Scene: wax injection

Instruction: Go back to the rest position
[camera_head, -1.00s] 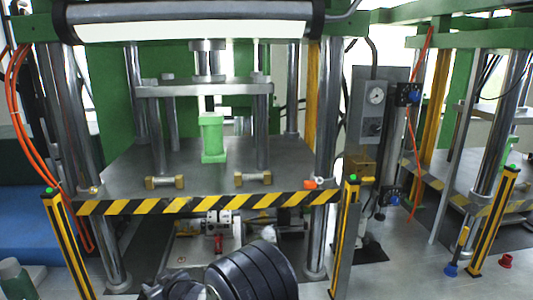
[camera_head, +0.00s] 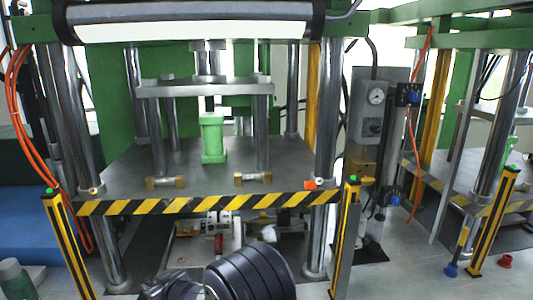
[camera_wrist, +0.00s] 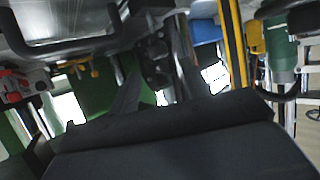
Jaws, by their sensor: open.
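My gripper (camera_wrist: 158,80) shows in the wrist view as two dark fingers reaching up from a large black body. The fingers are apart, with nothing seen between them. In the head view my dark arm is at the bottom centre, in front of and below the press table's striped edge; the fingertips cannot be made out there. The green block-like part (camera_head: 212,140) stands upright on the press table (camera_head: 120,172), well away from my arm.
The striped front edge (camera_head: 205,203) and yellow-black posts (camera_head: 347,235) (camera_head: 68,245) stand close ahead of my arm. A gauge panel (camera_head: 372,108) is to the right. A second press is at far right.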

